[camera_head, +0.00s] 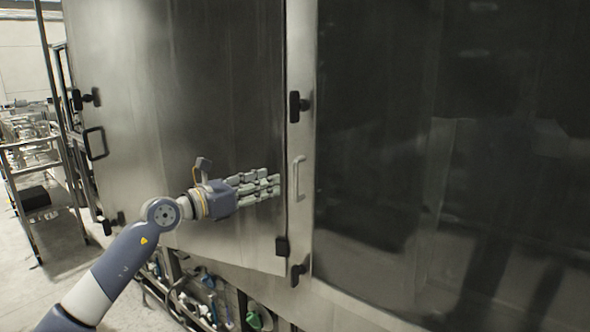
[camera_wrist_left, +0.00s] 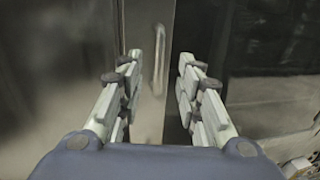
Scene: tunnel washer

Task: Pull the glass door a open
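The glass door (camera_head: 380,120) is a large dark pane in a pale metal frame, filling the right of the head view. Its upright bar handle (camera_head: 298,178) is on the left frame strip, and the door looks shut. My left gripper (camera_head: 276,186) points right, its fingertips just left of the handle. In the left wrist view the left gripper (camera_wrist_left: 162,70) is open, with the upright handle (camera_wrist_left: 159,60) showing between its fingers and the dark glass (camera_wrist_left: 260,40) to the right. It seems not to touch the handle. My right gripper is not in view.
A grey metal panel (camera_head: 190,90) with a black handle (camera_head: 96,143) stands left of the door. Black latches (camera_head: 298,106) sit along the frame. Pipes and fittings (camera_head: 210,295) show below. A metal rack (camera_head: 35,200) and open floor lie at far left.

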